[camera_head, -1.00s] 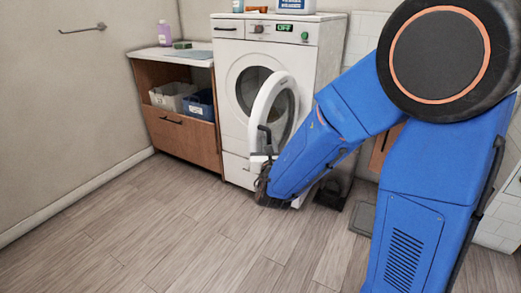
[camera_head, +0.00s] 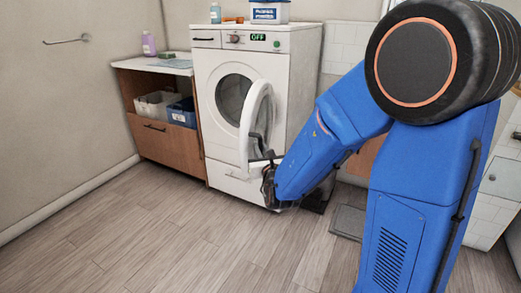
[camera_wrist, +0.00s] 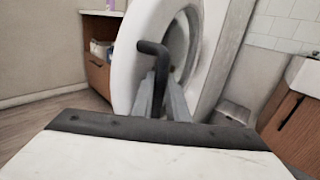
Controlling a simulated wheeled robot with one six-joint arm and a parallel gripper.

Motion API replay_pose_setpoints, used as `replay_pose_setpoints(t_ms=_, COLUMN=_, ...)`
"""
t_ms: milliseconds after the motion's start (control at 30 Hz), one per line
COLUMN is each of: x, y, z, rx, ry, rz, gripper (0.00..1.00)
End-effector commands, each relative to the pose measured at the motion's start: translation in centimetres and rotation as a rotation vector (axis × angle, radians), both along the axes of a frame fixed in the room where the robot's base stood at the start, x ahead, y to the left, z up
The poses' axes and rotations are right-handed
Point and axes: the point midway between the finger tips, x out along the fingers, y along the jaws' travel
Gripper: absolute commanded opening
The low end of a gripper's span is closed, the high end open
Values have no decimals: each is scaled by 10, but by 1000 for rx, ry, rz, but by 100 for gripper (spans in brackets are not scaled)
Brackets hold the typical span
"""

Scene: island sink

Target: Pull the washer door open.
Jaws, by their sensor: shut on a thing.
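The white washer (camera_head: 218,145) stands against the back wall, and its round door (camera_head: 246,125) stands ajar, swung out from the dark porthole. In the head view the door is seen nearly edge-on. My gripper (camera_head: 264,165) is low at the door's near edge and is shut on the dark door handle, which is partly hidden there. In the wrist view the bent black handle (camera_wrist: 152,49) rises between the grey fingers of my gripper (camera_wrist: 163,88), with the white door (camera_wrist: 125,62) behind it.
A wooden cabinet (camera_head: 165,145) with bins stands left of the washer. The floor in front and left is clear.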

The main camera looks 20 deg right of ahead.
Motion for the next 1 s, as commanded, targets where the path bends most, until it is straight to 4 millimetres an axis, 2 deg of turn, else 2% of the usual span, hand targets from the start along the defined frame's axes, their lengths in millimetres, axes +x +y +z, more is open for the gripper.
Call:
replay_pose_setpoints(t_ms=367, x=-2, y=2, z=0, rx=-2, ry=0, rz=7, gripper=0)
replay_pose_setpoints(t_ms=400, x=-2, y=2, z=0, rx=-2, ry=0, rz=7, gripper=16)
replay_pose_setpoints(t_ms=467, x=-2, y=2, z=0, rx=-1, ry=0, rz=6, gripper=31)
replay_pose_setpoints(t_ms=500, x=-2, y=2, z=0, rx=-1, ry=0, rz=6, gripper=33)
replay_pose_setpoints(t_ms=1000, x=-1, y=3, z=-1, rx=0, ry=1, rz=2, gripper=33)
